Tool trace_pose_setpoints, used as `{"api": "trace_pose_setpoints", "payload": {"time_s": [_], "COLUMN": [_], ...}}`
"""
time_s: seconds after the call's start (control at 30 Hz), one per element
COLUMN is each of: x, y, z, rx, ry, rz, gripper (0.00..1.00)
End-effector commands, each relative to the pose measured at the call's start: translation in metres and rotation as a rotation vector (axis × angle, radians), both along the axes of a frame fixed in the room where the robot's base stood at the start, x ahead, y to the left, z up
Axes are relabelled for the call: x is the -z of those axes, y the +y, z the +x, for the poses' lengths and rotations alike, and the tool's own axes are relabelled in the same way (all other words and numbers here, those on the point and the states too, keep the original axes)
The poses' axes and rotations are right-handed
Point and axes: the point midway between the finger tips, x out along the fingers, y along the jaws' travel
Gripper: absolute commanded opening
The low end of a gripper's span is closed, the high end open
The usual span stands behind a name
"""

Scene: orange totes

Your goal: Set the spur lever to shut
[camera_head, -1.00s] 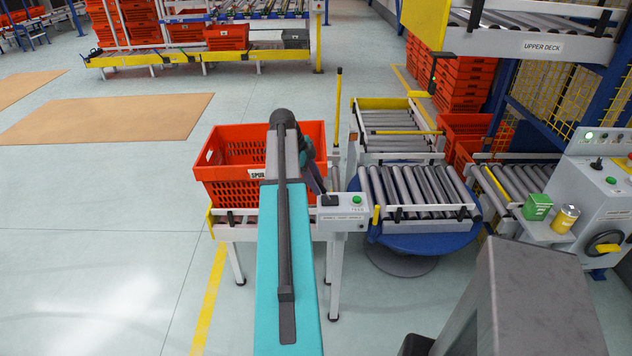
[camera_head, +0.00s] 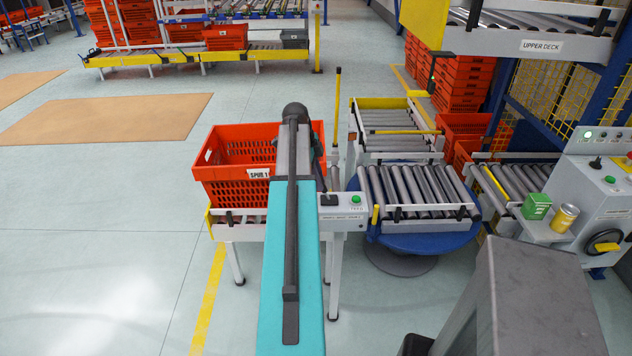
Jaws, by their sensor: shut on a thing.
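A red tote (camera_head: 228,187) with a partly covered "SPUR" label (camera_head: 259,173) sits on a short white-framed stand. My arm reaches over its right part. My gripper (camera_head: 322,182) is mostly hidden behind my arm, with only a dark sliver showing between the tote and a grey control box. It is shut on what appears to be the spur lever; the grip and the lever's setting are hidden. The control box (camera_head: 343,221) carries a black switch (camera_head: 329,199) and a green button (camera_head: 356,199). A yellow upright rod (camera_head: 337,110) stands behind.
A roller turntable on a blue base (camera_head: 425,238) stands right of the control box. A grey console (camera_head: 600,200), a green box (camera_head: 537,206) and a yellow can (camera_head: 565,217) are farther right. Open floor (camera_head: 110,220) lies to the left.

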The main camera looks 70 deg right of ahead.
Motion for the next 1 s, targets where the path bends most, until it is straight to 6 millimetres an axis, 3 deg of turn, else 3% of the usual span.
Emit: {"api": "trace_pose_setpoints", "payload": {"time_s": [0.6, 1.0], "x": [-0.007, -0.006], "y": [-0.011, -0.012], "z": [-0.032, -0.036], "rx": [0.003, 0.001], "ry": [-0.319, -0.367], "rz": [0.128, 0.148], "gripper": [0.00, 0.00]}}
